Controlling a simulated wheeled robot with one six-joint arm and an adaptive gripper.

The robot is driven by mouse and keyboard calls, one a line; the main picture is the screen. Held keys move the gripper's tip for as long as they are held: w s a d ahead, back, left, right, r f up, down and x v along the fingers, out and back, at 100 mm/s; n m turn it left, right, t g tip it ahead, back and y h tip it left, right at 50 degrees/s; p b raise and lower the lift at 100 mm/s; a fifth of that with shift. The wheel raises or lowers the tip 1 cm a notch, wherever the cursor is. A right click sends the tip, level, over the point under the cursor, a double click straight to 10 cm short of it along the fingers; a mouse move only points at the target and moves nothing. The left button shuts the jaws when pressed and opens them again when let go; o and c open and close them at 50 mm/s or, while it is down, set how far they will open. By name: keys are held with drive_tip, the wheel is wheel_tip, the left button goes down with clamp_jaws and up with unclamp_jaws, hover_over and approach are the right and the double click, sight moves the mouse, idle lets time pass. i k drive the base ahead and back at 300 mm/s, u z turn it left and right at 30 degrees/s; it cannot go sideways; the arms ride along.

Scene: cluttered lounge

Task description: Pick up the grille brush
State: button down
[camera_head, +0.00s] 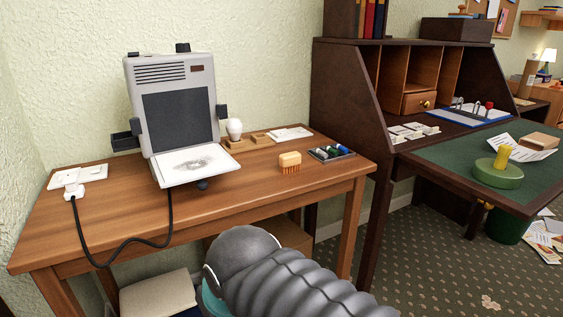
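A small tan brush (290,161), a pale block with darker bristle-like teeth below it, sits near the front edge of the wooden table (115,219), right of centre. It looks like the grille brush. It rests on the tabletop with nothing touching it that I can see. My grey ribbed arm shows at the bottom of the view, below and in front of the table. My gripper is not in view.
A dark tray (331,154) of small coloured items lies just right of the brush. A grey machine (180,103) with a cable (140,243) stands left. A white bulb (235,128) stands behind. A dark desk (345,113) borders the right.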

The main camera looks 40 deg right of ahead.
sight(290, 161)
drive_tip(key=z, duration=0.15)
drive_tip(key=k, duration=0.4)
drive_tip(key=z, duration=0.85)
drive_tip(key=i, duration=0.5)
